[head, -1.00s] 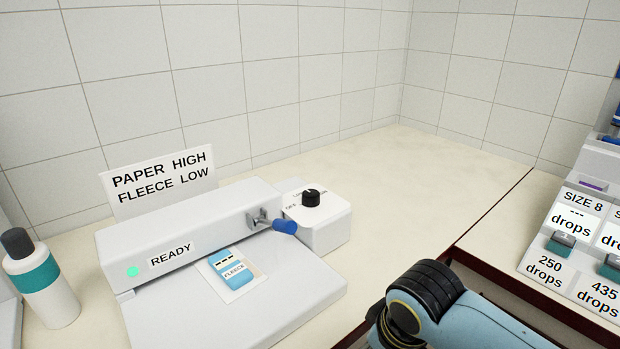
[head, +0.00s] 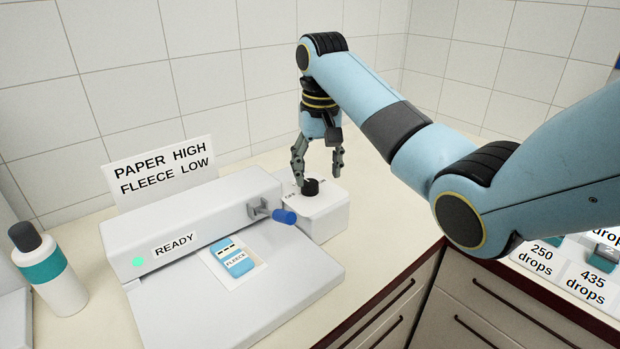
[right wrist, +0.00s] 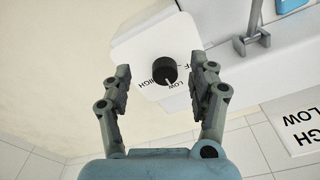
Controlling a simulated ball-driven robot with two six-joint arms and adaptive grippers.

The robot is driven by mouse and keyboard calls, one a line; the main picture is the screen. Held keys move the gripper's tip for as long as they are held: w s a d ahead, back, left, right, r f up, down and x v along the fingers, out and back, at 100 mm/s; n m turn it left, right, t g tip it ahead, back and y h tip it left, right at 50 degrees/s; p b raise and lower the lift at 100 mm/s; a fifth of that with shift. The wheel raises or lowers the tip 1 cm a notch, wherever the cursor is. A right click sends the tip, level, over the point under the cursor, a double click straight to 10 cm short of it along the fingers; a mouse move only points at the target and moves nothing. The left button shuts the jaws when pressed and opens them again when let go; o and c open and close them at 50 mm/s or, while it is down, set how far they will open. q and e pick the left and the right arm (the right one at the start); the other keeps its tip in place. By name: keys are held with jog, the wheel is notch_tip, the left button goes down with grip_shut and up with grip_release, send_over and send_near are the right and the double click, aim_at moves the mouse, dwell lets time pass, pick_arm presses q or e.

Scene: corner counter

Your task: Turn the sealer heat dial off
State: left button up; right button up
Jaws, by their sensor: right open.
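The sealer heat dial (head: 311,187) is a small black knob on top of the white dial box (head: 325,222) at the sealer's right end. In the right wrist view the dial (right wrist: 164,71) has OFF, LOW and HIGH printed around it, and its white mark seems to point toward LOW. My right gripper (head: 318,172) is open, pointing down above the dial. In the right wrist view its fingers (right wrist: 160,72) appear on either side of the dial, with a gap at each side. My left gripper is not in view.
The white sealer (head: 190,235) shows a green light and READY. A blue-tipped lever (head: 284,216) sticks out close to the dial box. A FLEECE packet (head: 232,257) lies on the sealer's plate. A sign (head: 161,177) stands behind; a bottle (head: 48,270) stands at left.

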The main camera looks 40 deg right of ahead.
aim_at(310, 181)
jog(key=w+d+r+m, duration=0.1)
jog(key=w+r, duration=0.3)
jog(key=r, duration=0.1)
jog(key=shift+y, duration=0.3)
notch_tip(310, 181, down, 10)
jog(key=shift+f, duration=0.1)
jog(key=c, duration=1.1)
jog(key=shift+c, duration=0.2)
